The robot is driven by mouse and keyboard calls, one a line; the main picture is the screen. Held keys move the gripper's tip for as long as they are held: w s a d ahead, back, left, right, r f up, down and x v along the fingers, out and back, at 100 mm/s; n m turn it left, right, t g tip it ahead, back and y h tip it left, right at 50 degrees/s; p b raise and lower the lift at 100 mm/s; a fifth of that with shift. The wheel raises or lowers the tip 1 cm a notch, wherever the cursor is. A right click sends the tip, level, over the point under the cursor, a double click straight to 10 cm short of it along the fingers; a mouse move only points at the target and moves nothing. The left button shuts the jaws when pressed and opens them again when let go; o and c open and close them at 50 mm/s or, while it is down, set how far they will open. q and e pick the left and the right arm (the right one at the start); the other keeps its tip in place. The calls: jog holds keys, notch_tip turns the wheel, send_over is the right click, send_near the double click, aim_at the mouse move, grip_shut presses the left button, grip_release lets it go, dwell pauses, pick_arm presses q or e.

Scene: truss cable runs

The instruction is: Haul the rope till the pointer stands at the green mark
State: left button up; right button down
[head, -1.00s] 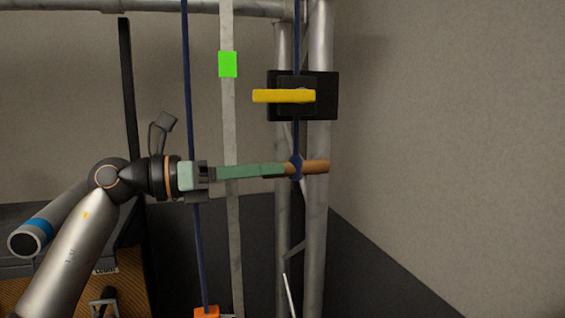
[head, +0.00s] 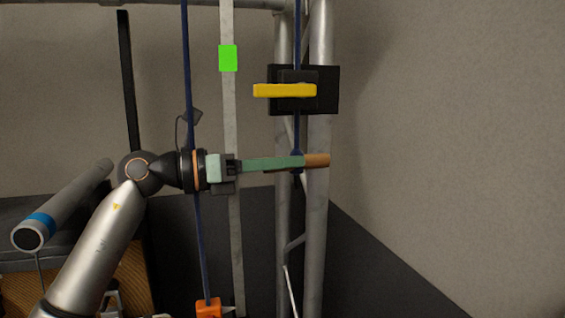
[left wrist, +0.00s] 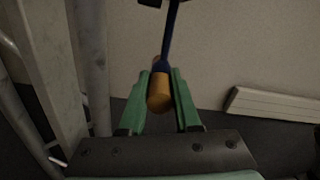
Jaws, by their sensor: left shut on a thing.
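The green mark (head: 228,58) is high on a pale upright strip (head: 229,110). An orange block (head: 208,309) on the left stretch of blue rope (head: 187,80) is at the bottom edge, with a small pale pointer (head: 227,310) towards the strip, well below the mark. My left gripper (head: 302,162) reaches across the strip and is shut on a wooden handle (head: 318,160) at the right stretch of rope. In the left wrist view its green fingers flank the handle (left wrist: 160,94), with the rope running up from it. My right gripper is not in view.
A yellow lever (head: 285,91) on a black plate (head: 329,90) sits on the right rope, above the handle. Metal truss posts (head: 320,220) stand behind. A beige wall fills the right side. A pale slatted thing (left wrist: 275,104) lies right in the wrist view.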

pick_arm(q)
grip_shut()
dwell(0.8)
